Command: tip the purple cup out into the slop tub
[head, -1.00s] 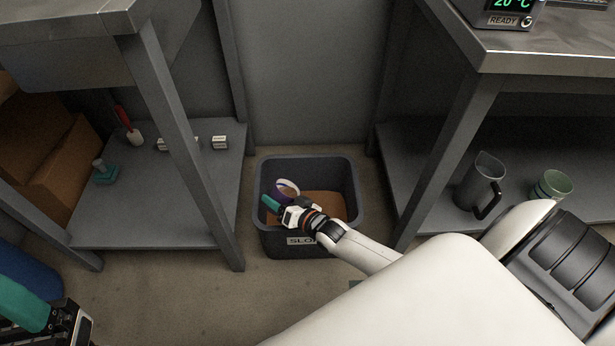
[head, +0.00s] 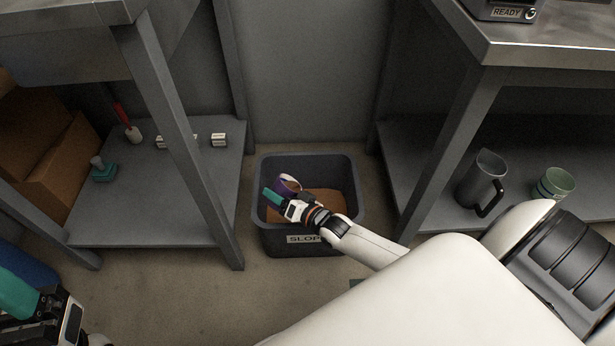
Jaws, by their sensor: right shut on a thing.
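The dark slop tub (head: 306,241) stands on the floor between the two benches, with brown matter inside and a SLOP label on its front. My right gripper (head: 276,197) reaches over the tub and is shut on the purple cup (head: 284,188). The cup is tilted above the left part of the tub, its pale rim showing; the gripper hides its lower part. I cannot tell whether anything is left in it. My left gripper (head: 40,312) is at the lower left corner, away from the tub; its fingertips are not clear enough to judge.
The left lower shelf (head: 150,215) holds small items and cardboard boxes (head: 62,165).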

